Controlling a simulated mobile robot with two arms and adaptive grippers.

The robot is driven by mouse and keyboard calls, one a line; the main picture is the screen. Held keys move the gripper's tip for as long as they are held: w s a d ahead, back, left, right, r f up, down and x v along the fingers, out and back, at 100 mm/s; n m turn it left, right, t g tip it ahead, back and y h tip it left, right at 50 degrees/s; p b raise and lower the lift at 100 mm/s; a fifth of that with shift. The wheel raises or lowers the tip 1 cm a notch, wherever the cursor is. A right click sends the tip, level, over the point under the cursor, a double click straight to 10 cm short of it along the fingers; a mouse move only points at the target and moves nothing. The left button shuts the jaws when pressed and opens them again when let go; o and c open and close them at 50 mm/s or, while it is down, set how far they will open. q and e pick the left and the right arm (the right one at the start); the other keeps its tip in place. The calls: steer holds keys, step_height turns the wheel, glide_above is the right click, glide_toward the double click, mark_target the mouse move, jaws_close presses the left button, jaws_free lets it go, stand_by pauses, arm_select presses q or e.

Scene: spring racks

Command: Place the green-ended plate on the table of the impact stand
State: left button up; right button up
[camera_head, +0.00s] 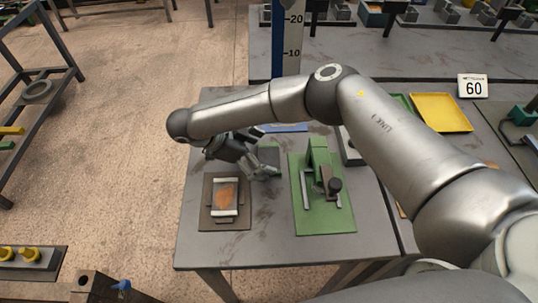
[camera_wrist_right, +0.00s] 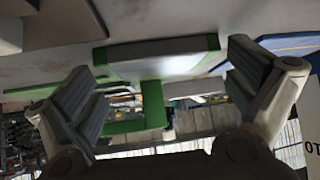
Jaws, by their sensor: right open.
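My right gripper (camera_head: 262,172) reaches in over the near table, pointing right; it is open and empty. In the wrist view its fingers (camera_wrist_right: 172,95) stand wide apart. A grey plate with green ends (camera_wrist_right: 160,48) shows beyond and between them, with no visible contact. In the head view a green patch (camera_head: 268,155) beside the fingers seems to be part of it, mostly hidden. A green base (camera_head: 325,220) with an upright green post and dark knob stands right of the gripper. A blue column (camera_head: 288,40) marked 10 and 20 rises behind. I cannot tell which is the impact stand. My left gripper is not seen.
A brown mat (camera_head: 207,222) holds a white-ended plate with an orange patch (camera_head: 226,195), just left and near of the gripper. A yellow tray (camera_head: 442,112) and a "60" sign (camera_head: 472,86) lie at right. My right arm covers the table's back. Bare table (camera_head: 270,250) lies in front.

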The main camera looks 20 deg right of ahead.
steer(key=shift+d+f, duration=0.2)
steer(key=shift+f, duration=0.05)
steer(key=shift+a, duration=0.1)
steer(key=c, duration=1.7)
steer(key=shift+r, duration=0.1)
steer(key=shift+c, duration=0.5)
